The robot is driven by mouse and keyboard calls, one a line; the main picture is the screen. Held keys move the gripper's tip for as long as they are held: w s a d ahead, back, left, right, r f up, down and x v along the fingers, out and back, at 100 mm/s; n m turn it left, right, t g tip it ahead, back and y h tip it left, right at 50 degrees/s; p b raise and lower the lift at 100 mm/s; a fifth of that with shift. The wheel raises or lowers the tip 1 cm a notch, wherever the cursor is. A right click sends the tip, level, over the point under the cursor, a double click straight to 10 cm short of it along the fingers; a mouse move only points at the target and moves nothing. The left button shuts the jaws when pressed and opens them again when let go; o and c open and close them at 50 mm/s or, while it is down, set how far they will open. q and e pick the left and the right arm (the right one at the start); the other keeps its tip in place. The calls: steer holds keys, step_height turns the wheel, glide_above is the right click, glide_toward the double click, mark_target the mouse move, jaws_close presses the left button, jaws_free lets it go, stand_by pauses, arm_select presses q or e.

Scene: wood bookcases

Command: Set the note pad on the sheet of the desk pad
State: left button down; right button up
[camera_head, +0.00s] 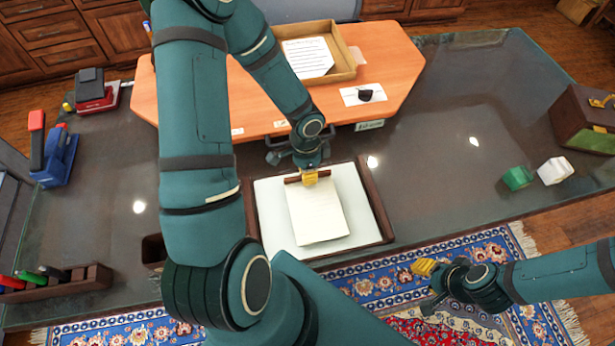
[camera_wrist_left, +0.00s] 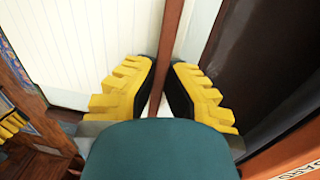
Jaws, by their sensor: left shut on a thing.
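The note pad (camera_head: 318,212) is a white lined pad with a brown strip along its far edge. My left gripper (camera_head: 309,178) is shut on that strip, which also shows between the yellow fingertips in the left wrist view (camera_wrist_left: 165,85). The note pad lies over the pale sheet (camera_head: 271,217) of the desk pad, slightly turned. I cannot tell whether it touches the sheet. The desk pad has dark brown side bars (camera_head: 376,200). My right gripper (camera_head: 425,270) is over the rug, away from the pad; its finger opening is unclear.
An orange raised shelf (camera_head: 392,55) with a cardboard tray (camera_head: 343,62) stands behind the desk pad. A blue stapler-like object (camera_head: 57,158) and a pen holder (camera_head: 60,287) are at left. Green (camera_head: 517,178) and white (camera_head: 555,170) blocks are at right. The dark desk between is clear.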

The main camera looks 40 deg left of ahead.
arm_select(q)
steer(key=shift+f, duration=0.7)
steer(key=shift+r, duration=0.1)
steer(key=c, duration=1.1)
jaws_free()
steer(key=shift+c, duration=0.2)
step_height(320, 180, up, 12)
steer(key=a+p, duration=0.1)
steer(key=p, duration=0.2)
steer(key=shift+w, duration=0.4)
